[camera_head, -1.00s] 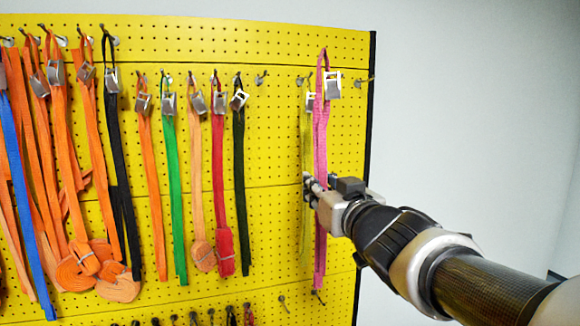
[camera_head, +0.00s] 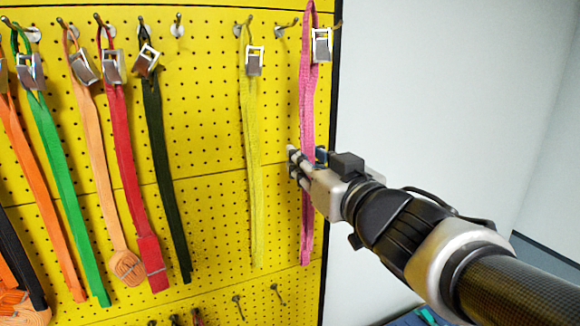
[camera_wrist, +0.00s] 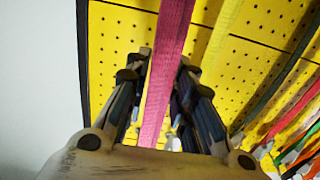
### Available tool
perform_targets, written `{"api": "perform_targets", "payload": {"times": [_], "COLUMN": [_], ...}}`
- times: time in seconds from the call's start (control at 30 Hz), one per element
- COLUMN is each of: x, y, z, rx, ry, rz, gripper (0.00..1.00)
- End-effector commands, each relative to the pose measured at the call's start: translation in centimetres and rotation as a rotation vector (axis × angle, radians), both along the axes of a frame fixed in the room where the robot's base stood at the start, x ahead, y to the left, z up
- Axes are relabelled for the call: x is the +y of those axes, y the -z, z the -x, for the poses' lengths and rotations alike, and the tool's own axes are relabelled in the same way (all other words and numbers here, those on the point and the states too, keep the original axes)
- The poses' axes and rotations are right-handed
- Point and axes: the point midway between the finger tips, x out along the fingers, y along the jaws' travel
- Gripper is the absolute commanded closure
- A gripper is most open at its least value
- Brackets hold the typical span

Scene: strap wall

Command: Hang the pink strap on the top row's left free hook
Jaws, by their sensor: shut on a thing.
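The pink strap (camera_head: 307,95) hangs upright in front of the right side of the yellow pegboard, its loop up and a silver buckle (camera_head: 321,45) near the top. My gripper (camera_head: 298,163) is shut on the strap below its middle. In the wrist view the pink strap (camera_wrist: 168,50) runs between the fingers of my gripper (camera_wrist: 162,66). A bare hook (camera_head: 177,28) stands between the dark green and yellow straps. Another bare hook (camera_head: 286,29) is just left of the pink strap. A hook (camera_head: 336,27) shows partly behind the buckle. I cannot tell whether the loop touches any hook.
The yellow strap (camera_head: 254,160) hangs left of the pink one. Dark green (camera_head: 163,170), red (camera_head: 124,160), peach, green and orange straps hang further left. Lower hooks (camera_head: 275,292) sit near the board's bottom. The white wall (camera_head: 440,90) lies right of the board's black edge (camera_head: 330,110).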

Motion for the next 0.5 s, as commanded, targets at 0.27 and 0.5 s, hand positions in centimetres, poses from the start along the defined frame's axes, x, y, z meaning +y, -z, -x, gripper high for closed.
{"api": "perform_targets", "payload": {"times": [0.27,0.5], "x": [0.7,1.2], "y": [0.3,0.4], "z": [-1.6,-3.0], "rx": [0.000,0.000], "ry": [0.000,0.000], "rz": [-0.001,-0.001], "gripper": [1.00,1.00]}}
